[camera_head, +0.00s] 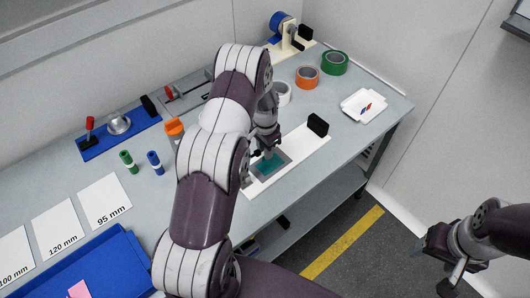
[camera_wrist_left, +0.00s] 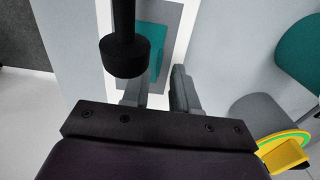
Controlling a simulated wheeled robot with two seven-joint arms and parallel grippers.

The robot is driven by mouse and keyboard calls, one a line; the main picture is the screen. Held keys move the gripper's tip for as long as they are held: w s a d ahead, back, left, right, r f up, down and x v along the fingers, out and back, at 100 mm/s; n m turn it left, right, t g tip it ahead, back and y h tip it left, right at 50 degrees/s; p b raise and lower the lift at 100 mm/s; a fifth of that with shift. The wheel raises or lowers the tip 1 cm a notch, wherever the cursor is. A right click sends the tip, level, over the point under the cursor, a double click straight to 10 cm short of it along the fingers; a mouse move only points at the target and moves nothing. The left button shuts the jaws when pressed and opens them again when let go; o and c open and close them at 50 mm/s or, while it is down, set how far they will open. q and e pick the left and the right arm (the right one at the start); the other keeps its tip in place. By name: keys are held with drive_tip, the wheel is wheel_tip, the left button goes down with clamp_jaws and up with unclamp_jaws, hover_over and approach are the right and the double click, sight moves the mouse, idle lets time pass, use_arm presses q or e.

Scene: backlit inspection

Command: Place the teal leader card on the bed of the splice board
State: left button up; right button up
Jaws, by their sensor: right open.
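The splice board (camera_head: 300,153) is a long white board with a grey bed (camera_head: 285,158) and a black block at its far right end. The teal leader card (camera_head: 269,165) lies over the grey bed; it also shows in the left wrist view (camera_wrist_left: 157,45). My left gripper (camera_head: 259,155) is low over the board at the card. In the left wrist view its fingers (camera_wrist_left: 158,92) stand apart with a gap between them; the near part of the card is partly hidden. My right gripper (camera_head: 440,265) is open, off the table at lower right.
Green (camera_head: 128,161) and blue (camera_head: 155,162) markers, white length cards (camera_head: 105,200) and a blue tray (camera_head: 95,265) are at left. My left arm hides the table's middle.

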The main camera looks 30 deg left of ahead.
use_arm(q)
wheel_tip(320, 180, up, 11)
drive_tip(key=b, duration=0.2)
drive_tip(key=s+d+r+n, duration=0.2)
drive_tip(key=s+d, duration=0.4)
drive_tip(key=s, duration=0.4)
drive_tip(key=s+d+r+n+t, duration=0.1)
drive_tip(key=s+d+r, duration=0.3)
drive_tip(key=s, duration=0.6)
drive_tip(key=shift+d+r+n, duration=0.25)
drive_tip(key=shift+d+n, duration=0.45)
drive_tip(key=shift+d, duration=0.35)
